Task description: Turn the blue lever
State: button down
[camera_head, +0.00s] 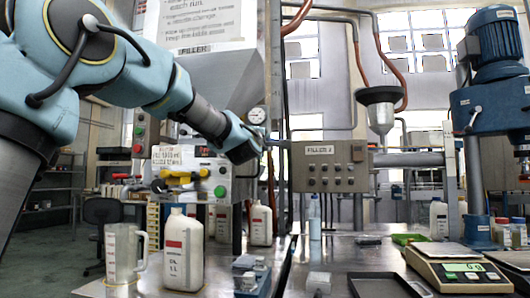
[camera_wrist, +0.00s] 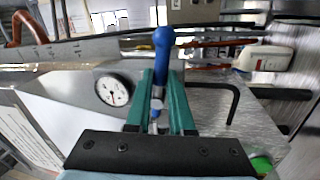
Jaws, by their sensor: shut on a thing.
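The blue lever (camera_wrist: 162,48) shows in the wrist view, with a rounded blue grip and a metal stem. It stands between the two green fingers of my gripper (camera_wrist: 162,85), which is shut on it. The lower end of the stem is partly hidden between the fingers. In the head view my gripper (camera_head: 260,143) is at the front of the filling machine (camera_head: 210,70), below its hopper. The lever is too small and covered to make out clearly there.
A round gauge (camera_wrist: 113,90) sits close left of the fingers, and a bent black rod (camera_wrist: 234,103) to their right. A grey control box (camera_head: 329,167) is right of my gripper. Below stand a white bottle (camera_head: 183,250), a clear jug (camera_head: 122,255) and a scale (camera_head: 455,267).

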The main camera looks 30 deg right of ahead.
jog(key=shift+r+n+t+b, duration=0.3)
jog(key=shift+n+b, duration=0.2)
jog(key=shift+n, duration=0.6)
jog(key=c, duration=0.8)
grip_release()
jog(key=b+v, duration=0.3)
jog(key=v, duration=0.7)
jog(key=shift+s+a, duration=0.2)
jog(key=shift+s, duration=0.2)
